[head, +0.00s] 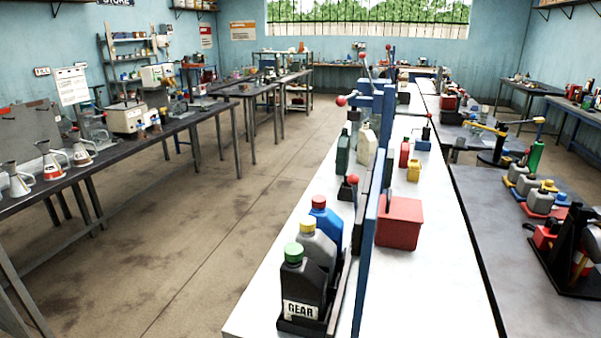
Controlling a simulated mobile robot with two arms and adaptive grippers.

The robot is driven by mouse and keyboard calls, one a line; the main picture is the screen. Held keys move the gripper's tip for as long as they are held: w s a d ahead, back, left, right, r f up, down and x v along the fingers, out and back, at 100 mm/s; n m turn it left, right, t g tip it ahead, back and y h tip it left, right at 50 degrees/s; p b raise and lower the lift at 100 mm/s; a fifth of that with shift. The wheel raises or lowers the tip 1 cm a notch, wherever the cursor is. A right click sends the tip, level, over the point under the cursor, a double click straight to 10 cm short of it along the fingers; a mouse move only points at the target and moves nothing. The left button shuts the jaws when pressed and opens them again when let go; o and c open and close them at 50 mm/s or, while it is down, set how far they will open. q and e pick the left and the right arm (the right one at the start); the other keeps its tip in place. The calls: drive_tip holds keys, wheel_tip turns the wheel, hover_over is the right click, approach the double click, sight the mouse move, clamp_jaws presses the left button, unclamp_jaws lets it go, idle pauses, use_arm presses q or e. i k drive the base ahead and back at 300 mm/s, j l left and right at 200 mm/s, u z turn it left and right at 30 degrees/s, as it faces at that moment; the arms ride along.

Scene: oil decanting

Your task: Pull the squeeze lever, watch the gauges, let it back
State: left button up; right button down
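Neither of my grippers shows in the head view. I cannot tell which thing is the squeeze lever, and no gauge face can be made out at this distance. Several red-ball handles stand along the white bench (262,308): one on a blue upright frame (378,110), a low one (352,181) in front of it, and one on a small blue stand (424,133). A device with a long yellow handle (487,127) stands at the right. A black device (575,250) is at the right edge, partly cut off.
Black, grey and blue bottles (302,285) stand in a dark tray beside a blue divider (367,250). A red bin (400,222) sits right of the divider. A dark bench (150,140) with metal jugs runs along the left. The floor (215,235) between the benches is clear.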

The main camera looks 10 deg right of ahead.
sight(353, 179)
drive_tip(key=i+j+u, duration=0.4)
drive_tip(key=j, duration=0.25)
drive_tip(key=i+j+u, duration=0.25)
drive_tip(key=j+u, duration=0.2)
drive_tip(key=i+j+u, duration=0.4)
drive_tip(key=i+j+z, duration=0.2)
drive_tip(key=i, duration=0.3)
drive_tip(key=i+j+z, duration=0.25)
drive_tip(key=i, duration=0.2)
drive_tip(key=i+l+z, duration=0.2)
drive_tip(key=i+z, duration=0.25)
drive_tip(key=i+l+z, duration=0.15)
drive_tip(key=i+z, duration=0.15)
drive_tip(key=z, duration=0.15)
drive_tip(key=i+z, duration=0.4)
drive_tip(key=i+j+z, duration=0.2)
drive_tip(key=z, duration=0.25)
drive_tip(key=i, duration=0.15)
